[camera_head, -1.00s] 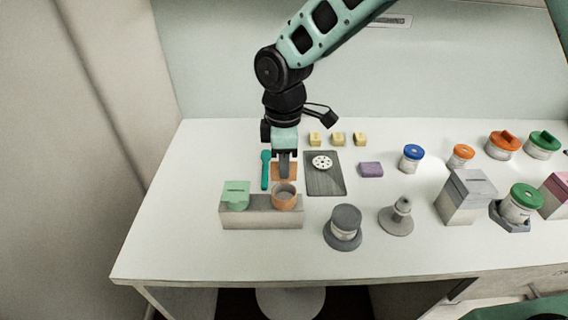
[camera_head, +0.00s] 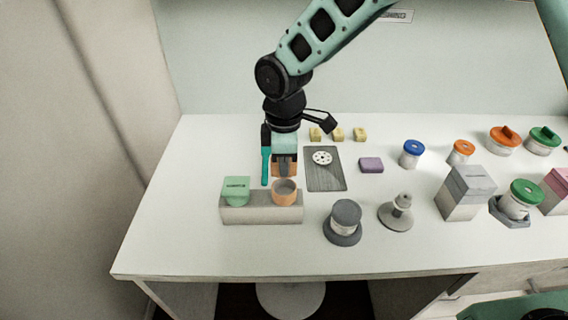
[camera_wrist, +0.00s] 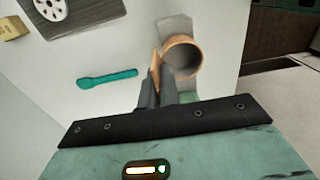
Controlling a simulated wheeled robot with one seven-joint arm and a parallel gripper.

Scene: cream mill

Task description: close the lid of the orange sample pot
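The orange sample pot (camera_head: 284,197) stands open-topped at the right end of a grey block (camera_head: 262,214). Its round mouth also shows in the wrist view (camera_wrist: 184,55). The orange lid (camera_head: 276,170) stands raised at the pot's back side; in the wrist view the lid (camera_wrist: 155,70) is seen nearly edge-on, beside the mouth. My gripper (camera_head: 284,164) points down at the lid, with its fingers close together and partly covering it. In the wrist view the fingertips (camera_wrist: 153,88) are right by the lid; whether they touch it is hard to tell.
A green pot (camera_head: 236,190) is on the block's left end. A teal spoon (camera_head: 265,168) lies just left of my gripper. A dark board (camera_head: 325,177) with a white disc lies to the right. Grey-lidded and coloured jars stand farther right. The table's front left is clear.

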